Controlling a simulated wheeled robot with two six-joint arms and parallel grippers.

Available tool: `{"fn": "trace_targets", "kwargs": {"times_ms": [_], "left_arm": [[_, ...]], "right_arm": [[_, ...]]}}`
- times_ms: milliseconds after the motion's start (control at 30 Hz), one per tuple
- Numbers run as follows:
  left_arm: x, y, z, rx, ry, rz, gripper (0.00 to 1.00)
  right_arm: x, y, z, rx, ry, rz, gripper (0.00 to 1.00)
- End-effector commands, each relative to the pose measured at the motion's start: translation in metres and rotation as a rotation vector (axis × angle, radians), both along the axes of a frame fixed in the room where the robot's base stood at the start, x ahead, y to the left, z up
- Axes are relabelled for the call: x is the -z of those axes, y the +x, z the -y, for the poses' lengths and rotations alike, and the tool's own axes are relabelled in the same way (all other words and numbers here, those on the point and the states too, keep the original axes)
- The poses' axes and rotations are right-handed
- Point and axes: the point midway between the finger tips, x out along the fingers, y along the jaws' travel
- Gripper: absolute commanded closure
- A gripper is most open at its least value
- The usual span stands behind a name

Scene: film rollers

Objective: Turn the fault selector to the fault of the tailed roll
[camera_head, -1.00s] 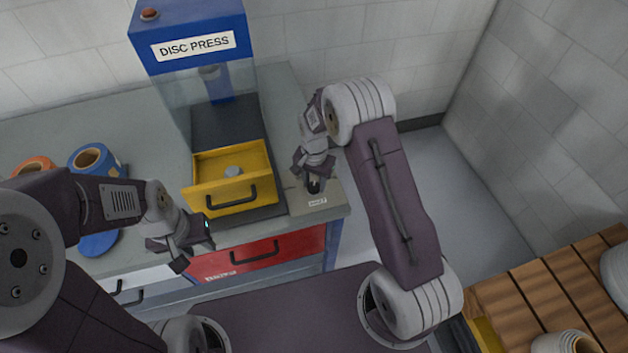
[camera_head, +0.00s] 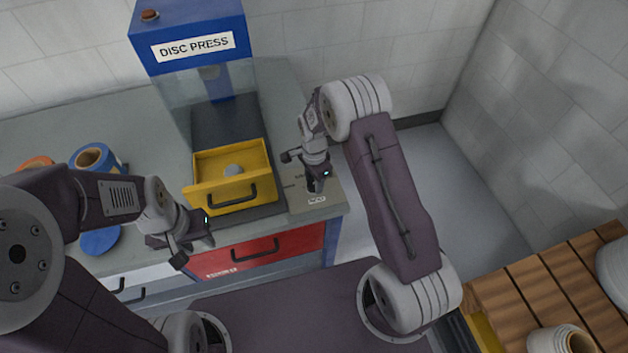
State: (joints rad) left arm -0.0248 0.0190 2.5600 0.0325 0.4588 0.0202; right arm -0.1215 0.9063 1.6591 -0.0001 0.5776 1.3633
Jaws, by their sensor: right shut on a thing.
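The fault selector is a beige plate (camera_head: 328,204) at the counter's right front corner, with a small white label (camera_head: 317,199) too small to read. My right gripper (camera_head: 314,186) points down at the plate and is shut on the selector knob, which its fingers mostly hide. A blue roll (camera_head: 93,158) stands on the counter at the left, and an orange roll (camera_head: 38,163) is beside it, partly hidden by my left arm. I cannot tell which roll has a tail. My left gripper (camera_head: 195,252) is open and empty in front of the red drawer.
A red drawer (camera_head: 265,252) is below. A wooden slatted surface (camera_head: 545,282) with pale rolls (camera_head: 560,342) is at the right. Clear floor lies right of the counter.

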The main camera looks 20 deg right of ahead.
Motion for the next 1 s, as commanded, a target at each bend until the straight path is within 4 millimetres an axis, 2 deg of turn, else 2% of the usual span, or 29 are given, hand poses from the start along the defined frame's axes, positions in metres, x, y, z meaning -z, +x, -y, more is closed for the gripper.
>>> {"fn": "trace_targets", "kwargs": {"times_ms": [467,500,567,867,1000], "left_arm": [[-0.001,0.000,0.000,0.000,0.000,0.000,0.64],[-0.001,0.000,0.000,0.000,0.000,0.000,0.64],[-0.001,0.000,0.000,0.000,0.000,0.000,0.64],[0.000,0.000,0.000,0.000,0.000,0.000,0.64],[0.002,0.000,0.000,0.000,0.000,0.000,0.64]], "right_arm": [[-0.003,0.004,0.000,0.013,0.002,0.011,1.00],[-0.003,0.004,0.000,0.013,0.002,0.011,0.54],[-0.003,0.003,0.000,0.013,0.001,0.010,0.41],[-0.002,0.001,0.000,0.011,0.001,0.005,0.41],[-0.022,0.003,0.000,0.011,0.001,0.010,0.41]]}}
